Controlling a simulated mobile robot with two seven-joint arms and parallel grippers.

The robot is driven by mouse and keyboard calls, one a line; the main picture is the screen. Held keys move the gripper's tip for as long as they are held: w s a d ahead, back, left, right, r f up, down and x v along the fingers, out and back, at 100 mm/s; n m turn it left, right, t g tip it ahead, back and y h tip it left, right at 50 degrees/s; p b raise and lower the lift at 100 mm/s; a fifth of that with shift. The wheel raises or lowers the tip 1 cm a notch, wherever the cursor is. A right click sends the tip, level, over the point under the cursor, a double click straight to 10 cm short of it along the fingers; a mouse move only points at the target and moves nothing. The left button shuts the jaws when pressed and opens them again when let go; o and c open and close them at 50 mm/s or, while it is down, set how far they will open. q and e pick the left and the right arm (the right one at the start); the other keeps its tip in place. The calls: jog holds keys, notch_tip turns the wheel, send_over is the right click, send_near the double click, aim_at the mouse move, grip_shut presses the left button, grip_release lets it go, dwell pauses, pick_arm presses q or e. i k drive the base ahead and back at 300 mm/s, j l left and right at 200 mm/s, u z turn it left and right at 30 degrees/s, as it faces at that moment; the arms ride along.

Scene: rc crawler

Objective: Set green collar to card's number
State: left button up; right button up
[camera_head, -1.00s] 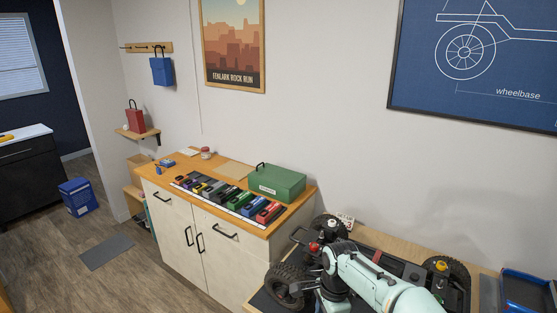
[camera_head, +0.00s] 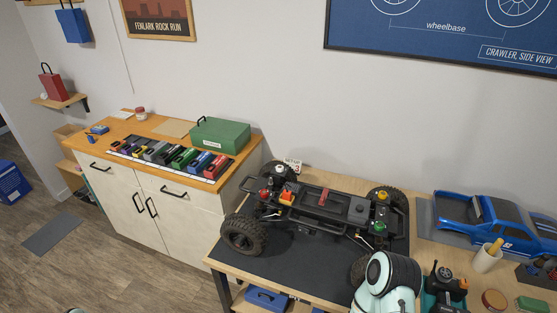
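The RC crawler chassis (camera_head: 318,207) stands on a dark mat on the workbench, its black tyres showing at the corners. A green collar (camera_head: 378,227) sits at its near right corner, low beside the near right wheel. A yellow collar (camera_head: 381,196) is at the far right corner and a red one (camera_head: 263,194) at the left end. A small white card (camera_head: 293,166) stands behind the chassis with a red figure that looks like 3; its smaller print is unreadable. A pale green arm link of mine covers part of the near right wheel. Neither gripper shows.
A blue truck body (camera_head: 492,222) lies at the right of the bench. A cup with a yellow-handled tool (camera_head: 487,257) and a black controller (camera_head: 445,284) stand before it. A wooden-topped cabinet (camera_head: 150,195) at the left holds coloured tools and a green box (camera_head: 220,134). The mat's front left is clear.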

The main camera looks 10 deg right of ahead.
aim_at(378, 229)
jog(key=z, duration=1.4)
